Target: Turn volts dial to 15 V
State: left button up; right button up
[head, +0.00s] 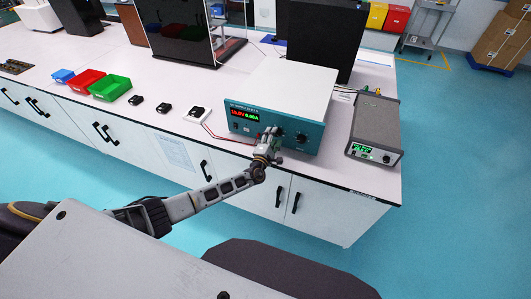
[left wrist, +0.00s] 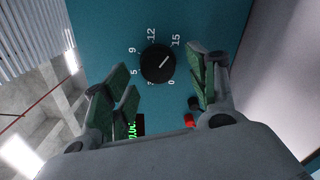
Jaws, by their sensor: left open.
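The power supply (head: 275,124) is a white box with a teal front on the bench. Its small display (head: 245,115) shows red digits that seem to read 15.0 V and green digits near 0.00 A. In the left wrist view, the black volts dial (left wrist: 157,63) has a scale from 0 to 15 around it. Its pale pointer line aims up and right, toward the 15 mark (left wrist: 175,41). My left gripper (head: 269,135) is at the teal front, open, its green-padded fingers on either side of the dial, apart from it. In the head view it partly hides the panel. My right gripper is not in view.
A grey instrument (head: 374,130) with a green display stands right of the supply. A red lead runs along the bench from the supply's left side to a small black device (head: 197,112). Blue, red and green bins (head: 109,88) sit farther left.

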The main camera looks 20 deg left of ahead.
pick_arm(q)
jog(key=s, duration=1.1)
jog(key=shift+a, duration=0.2)
jog(key=shift+w, duration=0.1)
dwell(0.6)
